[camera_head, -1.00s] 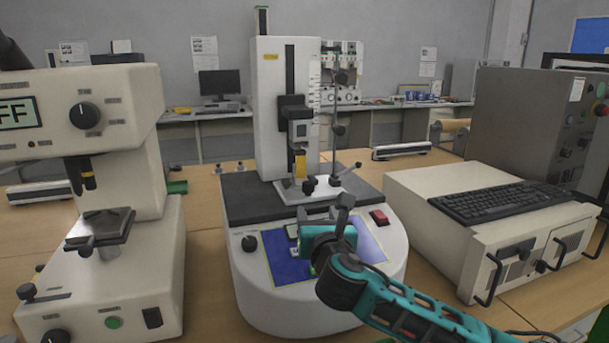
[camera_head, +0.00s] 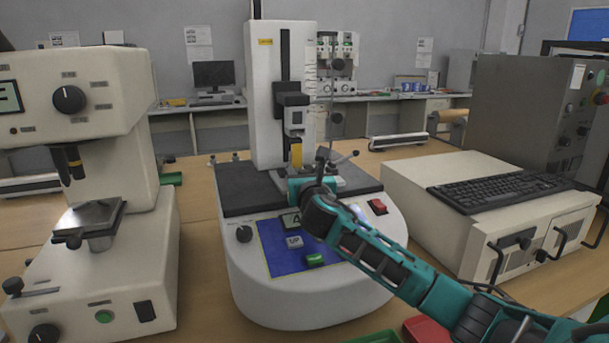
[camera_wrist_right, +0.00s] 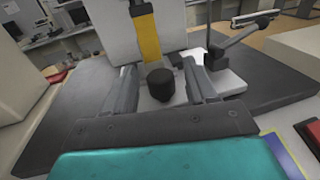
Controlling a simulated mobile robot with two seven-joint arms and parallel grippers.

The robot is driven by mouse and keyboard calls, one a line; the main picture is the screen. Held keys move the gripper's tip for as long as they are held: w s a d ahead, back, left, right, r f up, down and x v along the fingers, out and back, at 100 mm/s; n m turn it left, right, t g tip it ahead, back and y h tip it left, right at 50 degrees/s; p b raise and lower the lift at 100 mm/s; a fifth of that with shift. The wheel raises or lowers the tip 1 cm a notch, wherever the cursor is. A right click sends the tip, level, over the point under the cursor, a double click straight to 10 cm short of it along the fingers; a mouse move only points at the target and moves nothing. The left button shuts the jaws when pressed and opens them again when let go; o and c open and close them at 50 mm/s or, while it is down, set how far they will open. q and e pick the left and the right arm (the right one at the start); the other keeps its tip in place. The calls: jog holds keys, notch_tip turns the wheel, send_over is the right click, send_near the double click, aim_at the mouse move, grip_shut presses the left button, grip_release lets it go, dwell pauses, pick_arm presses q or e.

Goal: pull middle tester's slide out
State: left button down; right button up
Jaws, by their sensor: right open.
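The middle tester (camera_head: 300,295) has a rounded white base, a dark top plate and a tall white column. Its slide (camera_head: 350,183) is a light metal plate at the column's foot, mostly hidden behind my right gripper (camera_head: 321,170). In the right wrist view the slide (camera_wrist_right: 229,82) carries a black round knob (camera_wrist_right: 160,84). My right gripper (camera_wrist_right: 163,78) is open, with one finger on each side of the knob. I cannot tell whether either finger touches it. My left gripper is not in view.
A yellow-marked tip (camera_head: 296,154) hangs from the column over the slide. A lever (camera_head: 341,160) sticks out at the right. Another tester (camera_head: 90,270) stands at left, and a beige box with a keyboard (camera_head: 500,190) at right. A blue button panel (camera_head: 270,243) lies below my gripper.

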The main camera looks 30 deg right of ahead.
jog(key=shift+w+d, duration=0.3)
jog(key=shift+w, duration=0.3)
grip_shut()
dwell(0.3)
